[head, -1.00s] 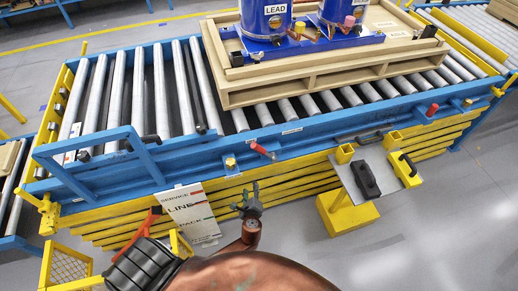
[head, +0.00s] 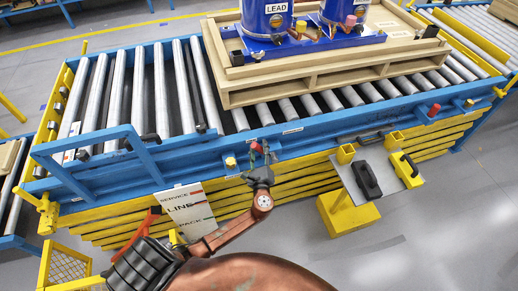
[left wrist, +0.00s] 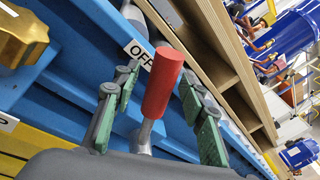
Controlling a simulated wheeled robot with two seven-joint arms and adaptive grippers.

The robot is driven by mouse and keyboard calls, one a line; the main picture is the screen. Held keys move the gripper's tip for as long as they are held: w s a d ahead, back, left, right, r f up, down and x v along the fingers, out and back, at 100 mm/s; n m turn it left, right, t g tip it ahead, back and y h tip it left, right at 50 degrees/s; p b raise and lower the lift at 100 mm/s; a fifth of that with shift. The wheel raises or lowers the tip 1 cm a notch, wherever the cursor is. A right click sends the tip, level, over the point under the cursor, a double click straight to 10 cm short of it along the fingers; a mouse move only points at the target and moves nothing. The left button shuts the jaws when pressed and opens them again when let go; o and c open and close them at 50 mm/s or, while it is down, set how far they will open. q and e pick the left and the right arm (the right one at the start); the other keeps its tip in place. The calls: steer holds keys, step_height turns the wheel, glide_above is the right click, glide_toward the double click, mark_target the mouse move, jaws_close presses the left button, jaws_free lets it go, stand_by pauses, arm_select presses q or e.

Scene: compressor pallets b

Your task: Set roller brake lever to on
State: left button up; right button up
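The roller brake lever (left wrist: 162,85) has a red cylindrical grip on a metal shaft. A white OFF label (left wrist: 138,50) is beside it on the blue rail. In the head view, part of the red lever (head: 256,147) shows at the conveyor's front rail, partly hidden by my left gripper (head: 264,158). In the left wrist view, the green-padded fingers of my left gripper (left wrist: 158,112) are apart, one on each side of the lever, with gaps visible. The gripper is open. My right gripper is not in view.
A yellow knob (left wrist: 22,35) is left of the lever. A wooden pallet (head: 320,75) with blue machines rests on the rollers. A hanging service sign (head: 188,210) is near my left arm. A yellow stand (head: 345,212) with a grey plate is to the right.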

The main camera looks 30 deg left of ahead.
arm_select(q)
steer(key=shift+w+a, duration=0.1)
steer(key=shift+c, duration=0.6)
jaws_close()
